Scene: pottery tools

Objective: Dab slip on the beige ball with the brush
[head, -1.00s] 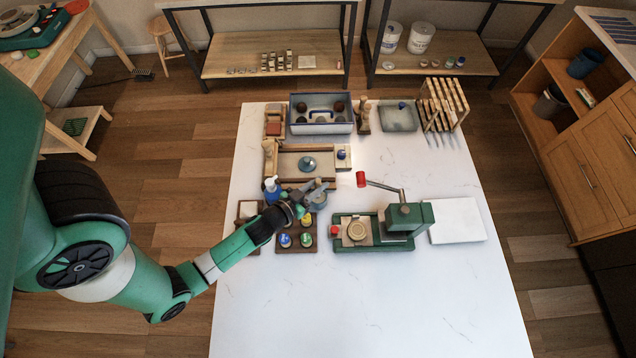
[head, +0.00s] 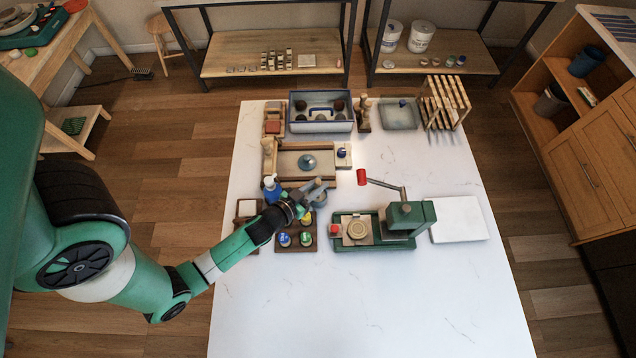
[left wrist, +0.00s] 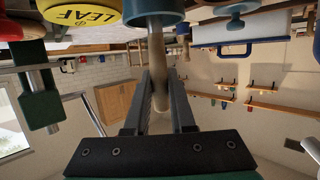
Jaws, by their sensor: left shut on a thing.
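My left gripper (head: 312,190) is at the blue-grey cup (head: 320,200) beside the jar tray. In the left wrist view its two dark fingers (left wrist: 160,105) are shut on the pale wooden handle of the brush (left wrist: 157,65). The handle runs up to the blue cup (left wrist: 155,8) at the top edge, where the brush's far end is hidden. I cannot tell how deep the brush sits in the cup. I cannot pick out the beige ball with certainty in either view. My right gripper is not in view.
A dark tray (head: 283,249) holds several colored-lid jars. A blue bottle (head: 271,190) stands close to my left wrist. A green press (head: 398,222) with a red-tipped lever is to the right. A wooden tray (head: 290,185) lies behind. The table's front (head: 370,310) is clear.

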